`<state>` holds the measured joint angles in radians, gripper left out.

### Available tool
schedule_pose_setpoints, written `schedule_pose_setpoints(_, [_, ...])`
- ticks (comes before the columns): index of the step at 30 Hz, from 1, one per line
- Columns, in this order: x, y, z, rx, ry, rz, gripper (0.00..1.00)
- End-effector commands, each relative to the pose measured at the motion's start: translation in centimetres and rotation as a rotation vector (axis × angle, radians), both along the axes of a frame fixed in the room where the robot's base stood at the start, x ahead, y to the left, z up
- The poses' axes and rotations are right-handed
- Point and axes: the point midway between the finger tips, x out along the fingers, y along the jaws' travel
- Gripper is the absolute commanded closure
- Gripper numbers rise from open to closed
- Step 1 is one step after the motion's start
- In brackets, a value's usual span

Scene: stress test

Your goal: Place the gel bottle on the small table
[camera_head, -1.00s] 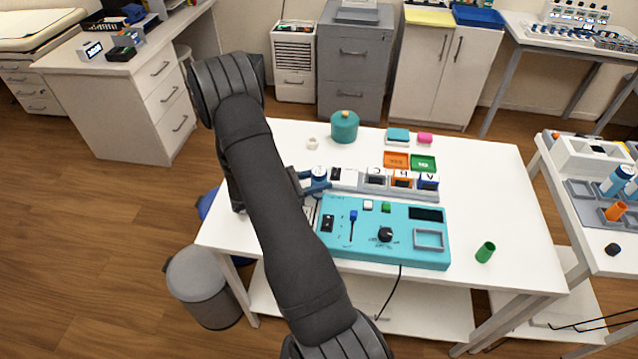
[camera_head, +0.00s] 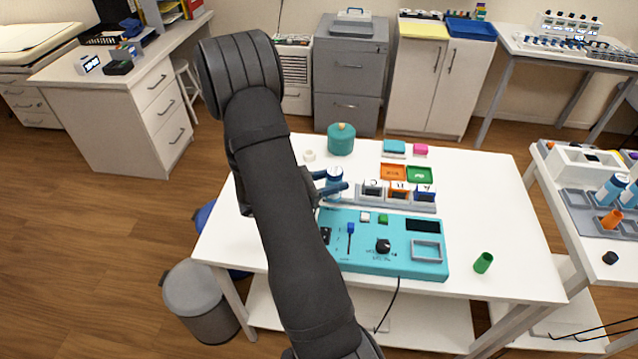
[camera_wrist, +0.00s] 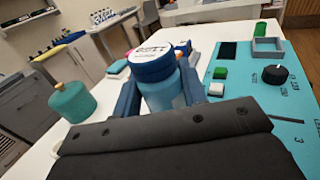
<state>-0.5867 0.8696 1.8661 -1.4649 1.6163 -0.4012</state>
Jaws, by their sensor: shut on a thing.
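My gripper (camera_head: 334,184) has blue fingers and is shut on a small bottle (camera_head: 335,174) with a blue cap and a white label on top. The bottle is above the white table (camera_head: 480,205), near the left end of the row of block slots. In the wrist view the bottle (camera_wrist: 160,82) stands upright between the two fingers (camera_wrist: 163,100); the lettering on its cap is too small to read surely. My arm hides part of the table's left side. A second white table (camera_head: 600,258) at the right holds similar blue bottles (camera_head: 611,189).
A turquoise control panel (camera_head: 400,262) lies in front of the slot row (camera_head: 410,206). A teal pot (camera_head: 341,140), orange tray (camera_head: 392,171), green tray (camera_head: 419,174) and green cup (camera_head: 483,262) stand around. The table's right part is mostly clear.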

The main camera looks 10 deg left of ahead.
Motion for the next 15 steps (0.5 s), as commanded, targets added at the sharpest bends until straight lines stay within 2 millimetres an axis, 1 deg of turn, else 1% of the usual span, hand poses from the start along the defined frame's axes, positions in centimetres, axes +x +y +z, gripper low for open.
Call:
schedule_pose_setpoints(1, [-0.3, -1.0, 0.7, 0.000, -0.002, -0.002, 0.91])
schedule_pose_setpoints(3, [-0.8, -2.3, 1.5, 0.000, -0.001, -0.003, 0.91])
schedule_pose_setpoints(6, [-1.3, -3.8, 2.4, 0.000, -0.001, -0.002, 0.91])
schedule_pose_setpoints(10, [-1.7, -5.1, 3.3, 0.000, -0.001, -0.001, 0.91])
schedule_pose_setpoints(15, [-2.0, -6.0, 3.8, 0.000, -0.001, 0.000, 0.91])
